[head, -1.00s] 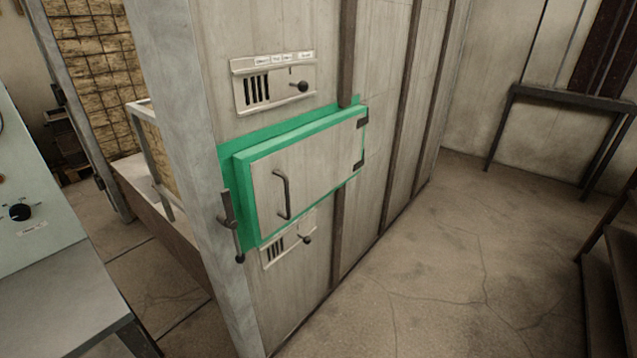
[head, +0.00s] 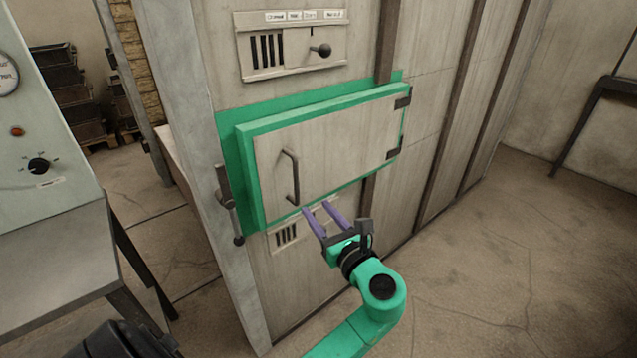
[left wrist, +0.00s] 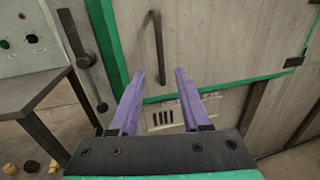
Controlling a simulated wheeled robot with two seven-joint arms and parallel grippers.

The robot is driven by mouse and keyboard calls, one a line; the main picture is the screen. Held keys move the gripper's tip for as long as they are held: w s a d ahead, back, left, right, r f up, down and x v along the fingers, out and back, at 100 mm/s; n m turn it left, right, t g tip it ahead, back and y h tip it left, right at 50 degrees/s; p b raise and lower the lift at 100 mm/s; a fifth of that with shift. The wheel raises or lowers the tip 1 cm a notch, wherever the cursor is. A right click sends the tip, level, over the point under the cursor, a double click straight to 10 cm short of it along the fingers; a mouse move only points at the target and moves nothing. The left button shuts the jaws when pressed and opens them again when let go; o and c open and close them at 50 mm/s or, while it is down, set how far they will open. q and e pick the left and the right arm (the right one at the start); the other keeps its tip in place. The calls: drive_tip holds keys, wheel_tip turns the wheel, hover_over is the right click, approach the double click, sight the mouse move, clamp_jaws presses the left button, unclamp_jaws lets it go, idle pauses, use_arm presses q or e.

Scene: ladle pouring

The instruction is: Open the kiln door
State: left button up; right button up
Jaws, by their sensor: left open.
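The kiln door (head: 340,145) is a pale panel in a green frame, shut against the kiln wall. Its dark upright bar handle (head: 292,178) is near the left edge and also shows in the left wrist view (left wrist: 158,48). Dark hinges (head: 402,102) are on the right edge. A dark latch lever (head: 228,200) hangs left of the door; it also shows in the left wrist view (left wrist: 82,58). My left gripper (head: 315,206) is open and empty, its purple fingers just below and right of the handle's lower end. In the left wrist view the handle appears between the fingertips (left wrist: 159,73), beyond them. My right gripper is not in view.
A vent plate with a knob (head: 320,49) is above the door and another vent (head: 286,236) below it. A grey table (head: 60,245) and control panel (head: 40,140) stand at the left. The floor (head: 480,250) at the right is clear.

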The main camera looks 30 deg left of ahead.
sight(297, 185)
use_arm(q)
drive_tip(key=p+x, duration=0.1)
drive_tip(key=x, duration=1.1)
drive_tip(key=shift+w+a, duration=0.15)
drive_tip(key=shift+a, duration=0.1)
clamp_jaws()
drive_tip(key=shift+f, duration=0.1)
idle(0.5)
